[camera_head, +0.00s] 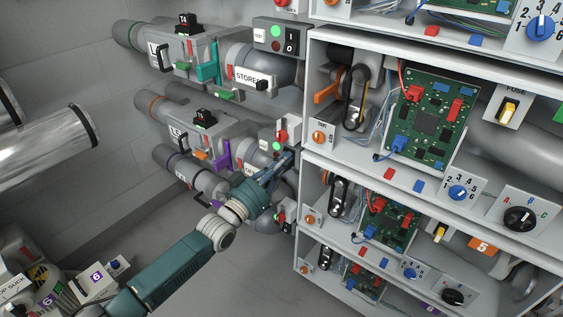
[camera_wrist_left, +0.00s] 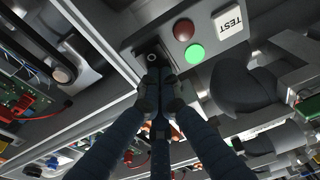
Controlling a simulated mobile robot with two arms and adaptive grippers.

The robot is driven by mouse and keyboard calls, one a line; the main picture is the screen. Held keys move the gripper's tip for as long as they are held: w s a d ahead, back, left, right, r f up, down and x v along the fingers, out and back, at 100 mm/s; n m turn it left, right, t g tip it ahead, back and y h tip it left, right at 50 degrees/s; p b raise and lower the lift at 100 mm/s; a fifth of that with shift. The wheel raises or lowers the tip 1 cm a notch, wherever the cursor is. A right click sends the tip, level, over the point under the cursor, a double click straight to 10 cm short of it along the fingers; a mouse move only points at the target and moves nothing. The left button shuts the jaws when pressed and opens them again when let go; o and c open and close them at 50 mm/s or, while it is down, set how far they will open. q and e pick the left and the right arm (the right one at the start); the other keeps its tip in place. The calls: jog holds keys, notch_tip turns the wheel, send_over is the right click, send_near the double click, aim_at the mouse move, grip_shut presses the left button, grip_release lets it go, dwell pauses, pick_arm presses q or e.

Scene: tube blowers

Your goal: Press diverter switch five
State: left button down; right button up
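My left gripper (camera_head: 286,162) reaches up from the lower left to a grey switch box (camera_head: 268,133) beside the shelf's left edge. In the left wrist view, the fingers of the left gripper (camera_wrist_left: 160,82) are drawn together with nothing seen between them. Their tips are at the black switch (camera_wrist_left: 151,56) on this box, partly covering it. I cannot tell whether they touch it. The box has a red light (camera_wrist_left: 184,30), a green light (camera_wrist_left: 195,54) and a TEST label (camera_wrist_left: 229,20). I cannot read a switch number on it. My right gripper is not in view.
An open shelf rack (camera_head: 303,170) with green circuit boards (camera_head: 433,115), knobs and wires stands to the right. An orange 5 label (camera_head: 482,245) is on it. Another switch box (camera_head: 281,36) is above. Grey tube machines (camera_head: 190,50) stand behind. Grey floor is open below.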

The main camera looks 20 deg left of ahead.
pick_arm(q)
jog(key=shift+w+r, duration=0.15)
jog(key=shift+r, duration=0.65)
jog(key=shift+s+f, duration=0.25)
jog(key=f+v, duration=0.1)
jog(key=v, duration=0.7)
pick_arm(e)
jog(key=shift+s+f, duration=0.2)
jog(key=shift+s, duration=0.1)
pick_arm(q)
jog(key=shift+w, duration=0.1)
